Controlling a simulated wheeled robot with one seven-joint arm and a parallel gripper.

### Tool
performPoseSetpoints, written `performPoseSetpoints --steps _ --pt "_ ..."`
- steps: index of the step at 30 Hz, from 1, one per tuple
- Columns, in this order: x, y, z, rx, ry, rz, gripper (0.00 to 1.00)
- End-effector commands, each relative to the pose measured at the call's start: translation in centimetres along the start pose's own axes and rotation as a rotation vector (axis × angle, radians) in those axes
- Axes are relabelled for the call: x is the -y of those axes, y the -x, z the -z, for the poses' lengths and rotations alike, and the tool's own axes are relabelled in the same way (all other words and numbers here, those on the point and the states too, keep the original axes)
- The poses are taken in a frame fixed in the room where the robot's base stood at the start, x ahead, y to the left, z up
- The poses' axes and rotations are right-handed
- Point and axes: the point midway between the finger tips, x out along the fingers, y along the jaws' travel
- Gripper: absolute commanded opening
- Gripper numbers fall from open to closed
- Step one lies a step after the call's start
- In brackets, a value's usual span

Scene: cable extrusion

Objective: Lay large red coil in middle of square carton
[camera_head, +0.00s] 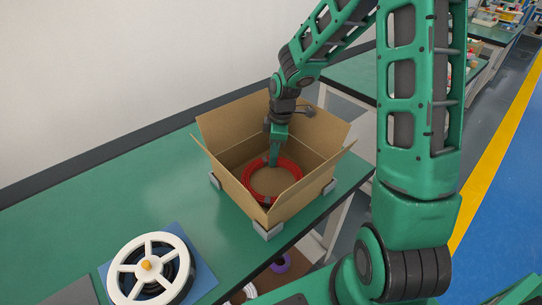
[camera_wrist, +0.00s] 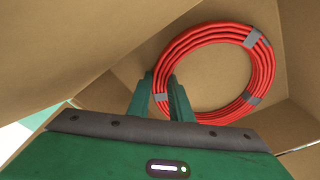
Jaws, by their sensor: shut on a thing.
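The large red coil (camera_head: 297,172) is inside the open square carton (camera_head: 283,209), low down near the carton floor. Grey bands of tape wrap the coil, seen in the wrist view (camera_wrist: 262,68). My gripper (camera_head: 272,160) reaches down into the carton and is shut on the coil's rim at its far side in the head view. In the wrist view my gripper's fingers (camera_wrist: 163,85) straddle the left part of the coil ring. The coil looks roughly flat; whether it touches the carton floor I cannot tell. The near carton wall hides part of its lower edge.
The carton's flaps stand up and outward around my arm. Grey corner blocks (camera_head: 267,229) hold the carton on the green table (camera_head: 100,203). A white spool (camera_head: 150,270) sits on a blue mat at the front left. The table between spool and carton is clear.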

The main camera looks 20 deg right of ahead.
Motion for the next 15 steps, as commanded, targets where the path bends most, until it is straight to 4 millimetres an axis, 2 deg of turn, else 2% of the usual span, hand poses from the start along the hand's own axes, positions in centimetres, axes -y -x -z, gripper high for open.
performPoseSetpoints --steps 4,5,6,15 --pt "0.01 -0.20 -0.01 0.000 0.000 0.001 0.00" --pt "0.00 -0.17 -0.02 0.000 0.000 0.000 0.26" --pt "0.00 -0.16 -0.01 0.000 0.000 0.000 0.36" --pt "0.00 -0.10 0.01 0.000 0.000 0.000 0.38"
